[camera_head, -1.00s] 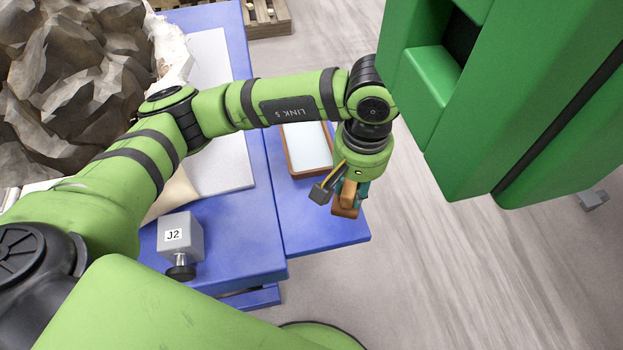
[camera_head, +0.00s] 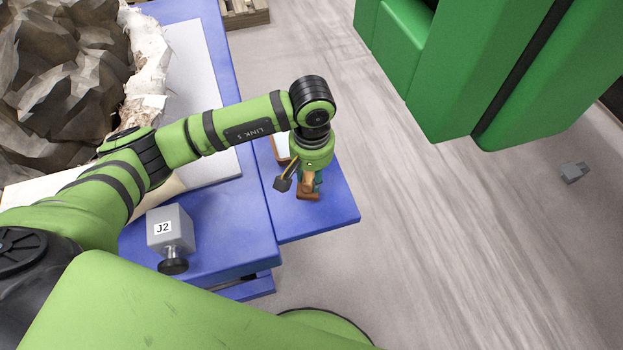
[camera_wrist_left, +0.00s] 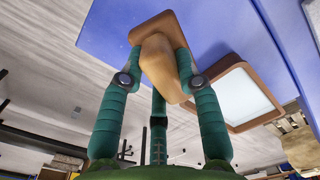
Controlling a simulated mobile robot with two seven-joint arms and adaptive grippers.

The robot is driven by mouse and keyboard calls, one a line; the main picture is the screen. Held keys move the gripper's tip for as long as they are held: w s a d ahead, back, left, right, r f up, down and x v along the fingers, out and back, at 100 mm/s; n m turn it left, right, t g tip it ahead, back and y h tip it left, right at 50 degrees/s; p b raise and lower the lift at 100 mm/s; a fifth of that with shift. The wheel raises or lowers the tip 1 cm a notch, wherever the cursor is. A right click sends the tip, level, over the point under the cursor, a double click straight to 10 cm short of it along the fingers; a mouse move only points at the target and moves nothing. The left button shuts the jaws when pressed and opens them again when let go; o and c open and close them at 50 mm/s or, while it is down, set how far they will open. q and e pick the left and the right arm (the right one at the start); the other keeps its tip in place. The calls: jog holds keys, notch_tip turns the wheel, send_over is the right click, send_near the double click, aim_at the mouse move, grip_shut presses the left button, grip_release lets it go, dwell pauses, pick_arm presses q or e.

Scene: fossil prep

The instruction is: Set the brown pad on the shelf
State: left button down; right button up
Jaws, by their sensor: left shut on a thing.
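The brown pad (camera_head: 308,194) is a flat brown block with a tan grip on it. My left gripper (camera_head: 308,180) is shut on the grip, which shows between the fingers (camera_wrist_left: 161,68) in the left wrist view, with the pad (camera_wrist_left: 143,27) beyond the fingertips. The pad is over the blue shelf (camera_head: 330,222), the side ledge of the blue table. I cannot tell whether it touches the shelf. My right gripper is not in view.
A brown-framed tray with a pale inside (camera_wrist_left: 245,97) lies on the shelf beside the pad, mostly hidden by my arm in the head view. A grey J2 block (camera_head: 170,232) stands on the table (camera_head: 205,245). A green cabinet (camera_head: 470,70) is at the upper right.

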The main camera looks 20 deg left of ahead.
pick_arm(q)
notch_tip(320, 180, down, 3)
jog(key=shift+f+p, duration=0.2)
jog(key=shift+p, duration=0.25)
jog(key=shift+f, duration=0.15)
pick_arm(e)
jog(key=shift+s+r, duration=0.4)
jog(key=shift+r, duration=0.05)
pick_arm(q)
jog(key=shift+f, duration=0.1)
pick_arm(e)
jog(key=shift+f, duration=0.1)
pick_arm(q)
jog(key=shift+f+b, duration=0.1)
jog(key=shift+b, duration=0.25)
jog(key=c, duration=0.9)
grip_release()
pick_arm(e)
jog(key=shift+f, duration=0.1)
